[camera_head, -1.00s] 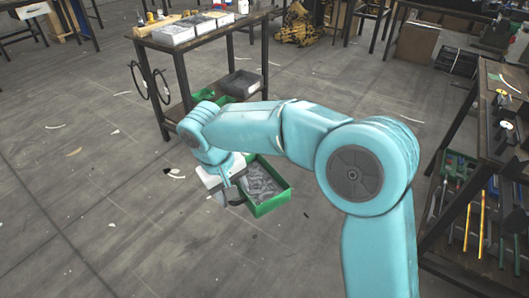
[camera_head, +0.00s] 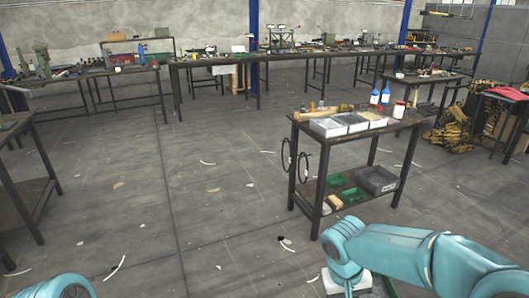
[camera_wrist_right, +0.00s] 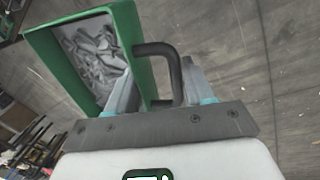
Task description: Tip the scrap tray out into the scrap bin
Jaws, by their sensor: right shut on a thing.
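The scrap tray (camera_wrist_right: 135,45) is a green open box with grey scrap pieces inside. It fills the upper left of the right wrist view and looks tilted there. My right gripper (camera_wrist_right: 160,82) is shut on the tray's dark bar handle (camera_wrist_right: 174,60), which sticks out from its side. In the head view my right arm comes in at the lower right, and only a sliver of green tray shows at the bottom edge. Only a rounded piece of my left arm shows at the lower left; its gripper is out of view. I cannot make out a scrap bin for certain.
A two-level table (camera_head: 352,124) stands ahead on the right, with grey trays on top. Green trays and a grey box (camera_head: 376,180) sit on its lower shelf. Workbenches line the back wall, and another table (camera_head: 20,185) is at the left. The middle floor is open, with scattered scraps.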

